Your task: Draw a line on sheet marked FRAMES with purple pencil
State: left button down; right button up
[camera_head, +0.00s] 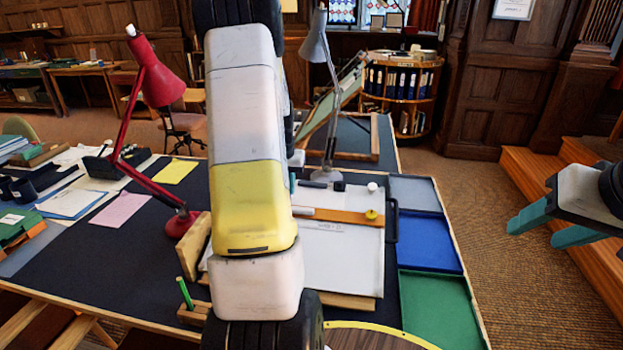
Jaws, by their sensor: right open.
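A white sheet (342,262) lies on a drafting board just right of my large white-and-yellow arm link. It bears small faint marks near its top, too small to read, so I cannot tell whether it is the one marked FRAMES. I cannot make out a purple pencil. A green pencil (185,292) stands in a wooden block (194,314) at the board's lower left. My right gripper (538,230), with teal fingers, is open and empty at the far right, over the floor beyond the table's right edge. My left gripper does not show. My arm hides the left part of the board.
Grey, blue (428,241) and green (436,308) trays line the table's right side. A red lamp (158,85) and a grey lamp (315,45) rise above the table. Wooden steps (540,175) stand right.

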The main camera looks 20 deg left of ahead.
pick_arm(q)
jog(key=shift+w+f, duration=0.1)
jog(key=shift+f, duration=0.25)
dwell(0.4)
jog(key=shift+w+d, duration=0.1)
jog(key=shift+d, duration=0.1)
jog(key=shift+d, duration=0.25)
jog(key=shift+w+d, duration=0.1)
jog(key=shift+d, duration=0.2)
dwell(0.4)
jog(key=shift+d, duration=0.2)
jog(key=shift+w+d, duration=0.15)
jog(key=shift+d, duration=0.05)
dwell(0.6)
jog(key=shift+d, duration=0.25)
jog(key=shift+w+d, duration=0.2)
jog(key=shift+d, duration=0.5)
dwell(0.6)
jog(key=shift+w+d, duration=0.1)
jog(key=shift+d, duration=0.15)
